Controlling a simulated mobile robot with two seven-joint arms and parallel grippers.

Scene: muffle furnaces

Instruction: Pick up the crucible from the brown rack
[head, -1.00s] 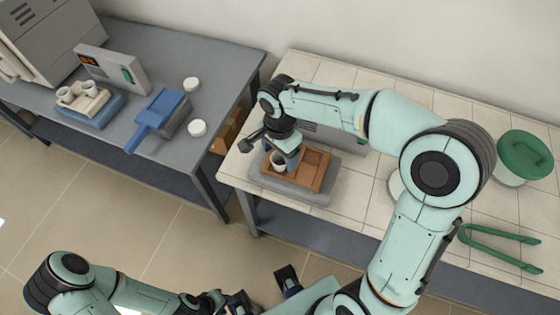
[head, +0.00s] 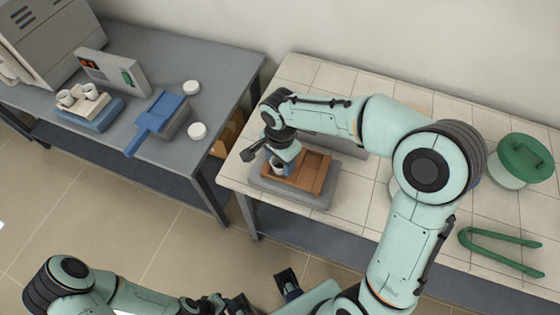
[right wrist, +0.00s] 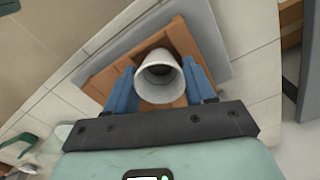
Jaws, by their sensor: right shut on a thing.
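The brown rack (head: 313,174) sits on a grey slab on the white-tiled table. The crucible (head: 278,169), a pale round cup, is at the rack's left end, partly hidden by my right gripper (head: 282,163). In the right wrist view the crucible (right wrist: 160,80) stands between the blue fingers of my right gripper (right wrist: 159,74), which is shut on it. The brown rack (right wrist: 186,40) shows just below it; whether the crucible still touches the rack is unclear. My left gripper (head: 265,292) is open and empty at the bottom of the head view, away from the tables.
A grey scale-like device (head: 340,144) is behind the rack. Green tongs (head: 500,250) and a green-lidded pot (head: 523,160) are to the right. The grey table (head: 215,75) on the left holds a blue scoop (head: 158,118), white lids and two more cups.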

